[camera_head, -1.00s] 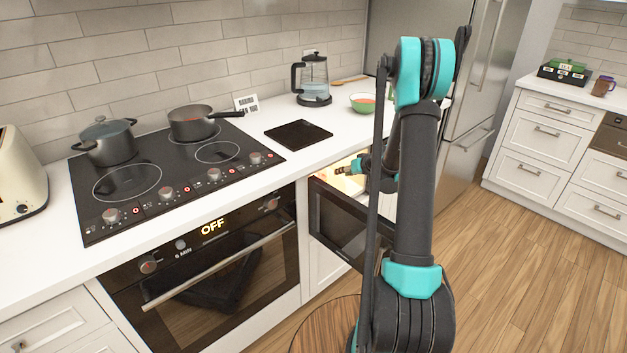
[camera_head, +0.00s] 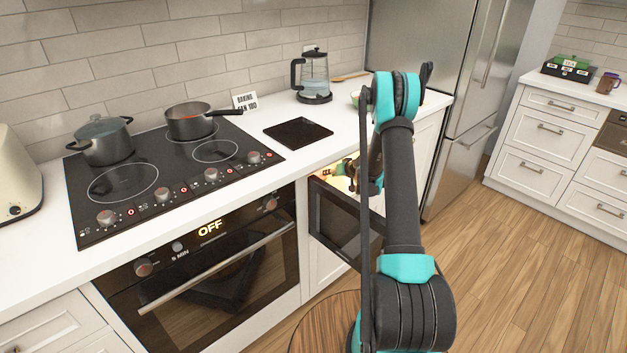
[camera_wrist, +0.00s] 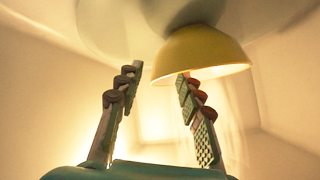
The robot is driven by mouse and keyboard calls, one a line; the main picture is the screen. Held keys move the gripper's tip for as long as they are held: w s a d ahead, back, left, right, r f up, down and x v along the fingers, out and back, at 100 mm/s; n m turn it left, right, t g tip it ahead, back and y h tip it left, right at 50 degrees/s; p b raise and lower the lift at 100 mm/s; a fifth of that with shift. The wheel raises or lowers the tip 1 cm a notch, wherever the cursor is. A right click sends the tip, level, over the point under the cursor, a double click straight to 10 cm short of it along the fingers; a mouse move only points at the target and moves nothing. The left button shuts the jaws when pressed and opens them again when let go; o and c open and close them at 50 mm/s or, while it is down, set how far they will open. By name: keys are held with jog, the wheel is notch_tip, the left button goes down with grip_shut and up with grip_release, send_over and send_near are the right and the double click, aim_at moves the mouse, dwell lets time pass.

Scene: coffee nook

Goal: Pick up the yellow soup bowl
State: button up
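The yellow soup bowl (camera_wrist: 202,52) is in the wrist view, right of centre, inside a bright, warmly lit compartment. In that picture its rim faces down and its base meets a pale round surface at the top. My gripper (camera_wrist: 158,75) is open, with its two fingers apart. The left finger tip is just left of the bowl's rim. The right finger tip overlaps the bowl's left part; contact cannot be told. In the head view my gripper (camera_head: 335,171) reaches into the lit compartment under the counter, and the yellow bowl cannot be made out there.
On the counter above are a black mat (camera_head: 298,133), a glass kettle (camera_head: 313,78) and a green-white bowl (camera_head: 355,98) partly behind my arm. The hob (camera_head: 122,184) with two pots is left.

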jog(key=shift+x, duration=3.05)
jog(key=shift+c, duration=0.5)
grip_shut()
